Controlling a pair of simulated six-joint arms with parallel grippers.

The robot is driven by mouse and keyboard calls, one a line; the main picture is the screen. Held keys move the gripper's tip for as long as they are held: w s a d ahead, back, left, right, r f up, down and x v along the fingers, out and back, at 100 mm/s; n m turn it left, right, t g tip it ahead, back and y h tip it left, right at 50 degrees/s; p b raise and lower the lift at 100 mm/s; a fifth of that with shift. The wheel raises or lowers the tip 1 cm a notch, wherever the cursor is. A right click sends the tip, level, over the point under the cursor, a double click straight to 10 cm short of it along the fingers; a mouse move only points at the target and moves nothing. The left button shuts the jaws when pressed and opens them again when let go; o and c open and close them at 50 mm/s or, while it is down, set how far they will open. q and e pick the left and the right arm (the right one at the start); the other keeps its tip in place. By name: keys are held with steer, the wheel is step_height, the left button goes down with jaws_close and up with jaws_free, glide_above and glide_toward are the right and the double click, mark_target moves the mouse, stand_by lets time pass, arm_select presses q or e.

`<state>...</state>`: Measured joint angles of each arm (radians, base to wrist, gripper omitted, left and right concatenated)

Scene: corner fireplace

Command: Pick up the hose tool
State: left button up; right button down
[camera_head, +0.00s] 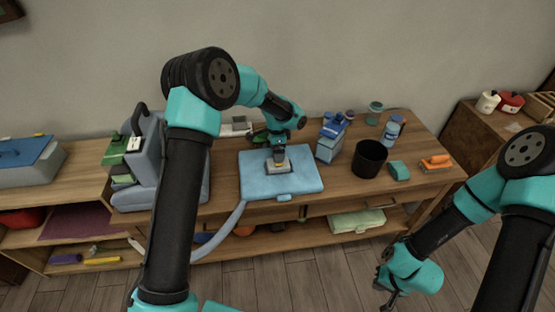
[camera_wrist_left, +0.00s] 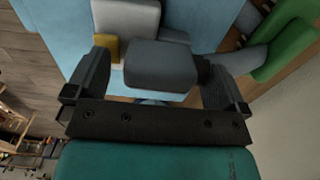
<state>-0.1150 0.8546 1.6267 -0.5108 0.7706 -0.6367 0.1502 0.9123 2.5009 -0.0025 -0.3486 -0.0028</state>
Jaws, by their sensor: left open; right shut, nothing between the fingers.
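The hose tool, a grey piece with a yellow part (camera_head: 279,167), sits over the light-blue flat case (camera_head: 308,184) on the table in the head view. My left gripper (camera_head: 281,151) comes down over it from above and partly hides it. In the left wrist view the tool's dark grey block (camera_wrist_left: 163,66) lies between the two open fingers of my left gripper (camera_wrist_left: 155,78), with the yellow part beside one finger. I cannot tell whether the fingers touch it. My right gripper (camera_head: 387,297) is shut and empty, low at the right, away from the table top.
A grey-blue machine (camera_head: 140,165) with a black handle stands left; a pale hose (camera_head: 226,232) curves down beside the case. Bottles, a black cup (camera_head: 369,158), a teal block (camera_head: 399,170) and an orange-handled tool (camera_head: 436,163) stand to the right. The table's front is mostly bare at right.

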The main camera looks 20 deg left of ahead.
arm_select(q)
steer(key=c, duration=1.2)
steer(key=shift+r, duration=0.1)
steer(key=shift+r, duration=0.45)
step_height(320, 180, up, 3)
steer(key=shift+f, duration=0.1)
steer(key=s+d, duration=0.1)
steer(key=s, duration=0.4)
steer(key=s+d, duration=0.2)
steer(key=s, duration=0.3)
steer(key=s+d+r, duration=0.1)
steer(key=s, duration=0.4)
steer(key=shift+s+d+r, duration=0.1)
steer(key=shift+s+d, duration=0.05)
steer(key=shift+d, duration=0.2)
